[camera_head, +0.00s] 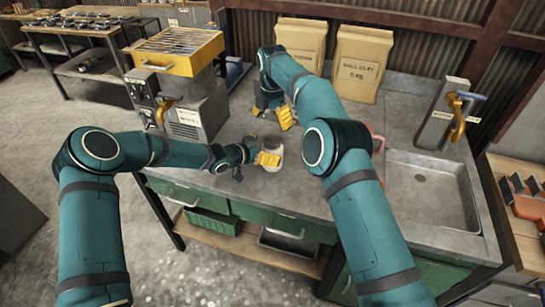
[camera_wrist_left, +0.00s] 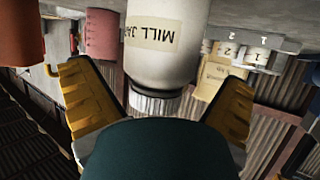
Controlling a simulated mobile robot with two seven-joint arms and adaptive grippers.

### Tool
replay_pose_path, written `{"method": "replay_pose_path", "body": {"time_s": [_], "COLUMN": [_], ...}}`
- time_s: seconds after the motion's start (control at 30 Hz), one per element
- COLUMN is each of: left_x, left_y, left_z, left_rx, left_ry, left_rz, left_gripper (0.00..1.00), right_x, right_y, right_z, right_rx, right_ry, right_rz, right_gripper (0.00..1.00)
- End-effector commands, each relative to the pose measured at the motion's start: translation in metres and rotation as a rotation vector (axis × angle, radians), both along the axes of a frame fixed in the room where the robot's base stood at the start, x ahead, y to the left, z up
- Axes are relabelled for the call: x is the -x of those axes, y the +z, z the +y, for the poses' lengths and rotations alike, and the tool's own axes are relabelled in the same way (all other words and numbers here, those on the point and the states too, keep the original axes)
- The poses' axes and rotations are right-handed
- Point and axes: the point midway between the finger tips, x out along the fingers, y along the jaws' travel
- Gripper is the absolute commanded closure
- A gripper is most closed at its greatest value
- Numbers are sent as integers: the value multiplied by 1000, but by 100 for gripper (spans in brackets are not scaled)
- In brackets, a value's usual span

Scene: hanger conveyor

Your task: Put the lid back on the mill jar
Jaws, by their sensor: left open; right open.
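The mill jar (camera_head: 274,158) is a pale jar standing on the grey counter near its front edge. Its label reads "MILL JAR", upside down, in the left wrist view (camera_wrist_left: 160,45). A ribbed pale lid-like piece (camera_wrist_left: 155,104) sits at the jar's top end, below a dark ring; I cannot tell whether it is seated. My left gripper (camera_head: 267,159) is open at the jar, with its yellow fingers spread on both sides in the left wrist view (camera_wrist_left: 152,78). My right gripper (camera_head: 275,114) is open and empty on the far side of the jar, just above the counter.
A grey machine (camera_head: 200,118) with a yellow tray (camera_head: 175,55) stands left on the counter (camera_head: 225,185). Two paper bags (camera_head: 360,65) stand at the back. A sink (camera_head: 432,195) lies right. A red object (camera_head: 377,143) is partly hidden by my right arm.

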Motion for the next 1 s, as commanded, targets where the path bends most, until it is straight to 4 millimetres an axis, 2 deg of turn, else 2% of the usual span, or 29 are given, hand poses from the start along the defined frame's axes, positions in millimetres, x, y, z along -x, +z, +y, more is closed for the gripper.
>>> {"method": "replay_pose_path", "body": {"time_s": [0.23, 0.6, 0.67, 0.8, 0.93, 0.97, 1.0], "left_x": [-14, -16, -16, -16, -16, -16, -16], "left_y": [-9, -11, -11, -11, -11, -11, -11], "left_z": [-17, -20, -20, -20, -19, -19, -19], "left_rx": [0, 0, 0, 0, -1, -1, -1], "left_ry": [-1, 0, 0, 0, 0, 0, 0], "left_rz": [0, 0, 0, 0, 1, 1, 1], "left_gripper": [0, 0, 18, 66, 67, 100, 100], "right_x": [0, 0, 0, 0, 0, 0, 0], "right_y": [0, 0, 0, 0, 0, 0, 0], "right_z": [0, 0, 0, 0, 0, 0, 0], "right_rx": [0, 0, 0, 0, 0, 0, 0], "right_ry": [0, 0, 0, 0, 0, 0, -3], "right_rz": [0, 0, 0, 0, 0, 0, 0], "right_gripper": [13, 13, 13, 13, 13, 13, 13]}}
